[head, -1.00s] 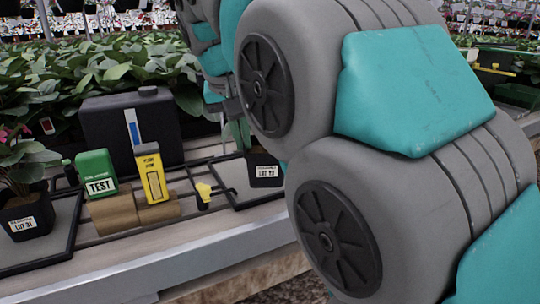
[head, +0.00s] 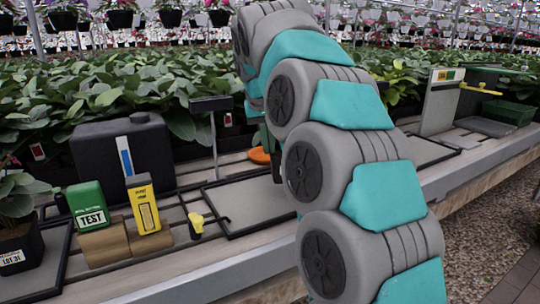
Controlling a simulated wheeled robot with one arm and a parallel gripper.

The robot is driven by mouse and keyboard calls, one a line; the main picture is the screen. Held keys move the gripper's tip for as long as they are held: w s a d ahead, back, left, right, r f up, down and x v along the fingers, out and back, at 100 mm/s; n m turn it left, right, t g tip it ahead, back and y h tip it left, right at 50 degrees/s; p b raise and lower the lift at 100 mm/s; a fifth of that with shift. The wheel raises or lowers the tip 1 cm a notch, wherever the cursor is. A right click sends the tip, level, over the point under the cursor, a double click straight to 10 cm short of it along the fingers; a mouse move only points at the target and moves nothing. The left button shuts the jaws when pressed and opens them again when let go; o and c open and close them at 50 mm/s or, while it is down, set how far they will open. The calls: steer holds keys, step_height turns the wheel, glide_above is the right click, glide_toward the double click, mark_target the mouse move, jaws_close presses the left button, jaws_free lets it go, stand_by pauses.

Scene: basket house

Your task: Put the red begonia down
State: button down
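I cannot identify the red begonia for sure. A dark pot-like edge (head: 277,168) with a little green above it shows beside my arm, mostly hidden by it. A framed grey tray (head: 240,203) lies on the bench left of my arm, and its visible part is bare. A potted leafy plant (head: 14,225) with a LOT 31 label stands on another tray (head: 52,268) at the left edge. My gripper is hidden behind my arm, so its fingers and anything in them cannot be seen.
A black canister (head: 125,158), a green TEST box (head: 88,207), a yellow box (head: 143,207) and a small yellow-handled tool (head: 196,222) stand left of the tray. An orange disc (head: 259,155) lies behind it. Leafy plants fill the back. A grey-gravel aisle (head: 490,215) runs at right.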

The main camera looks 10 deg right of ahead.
steer(key=shift+w+d+f, duration=0.1)
steer(key=shift+w+d, duration=0.15)
steer(key=shift+w, duration=0.05)
steer(key=shift+f, duration=1.65)
steer(key=shift+f, duration=0.1)
steer(key=shift+f, duration=0.15)
steer(key=c, duration=1.1)
jaws_free()
steer(key=v, duration=1.2)
steer(key=shift+r, duration=0.25)
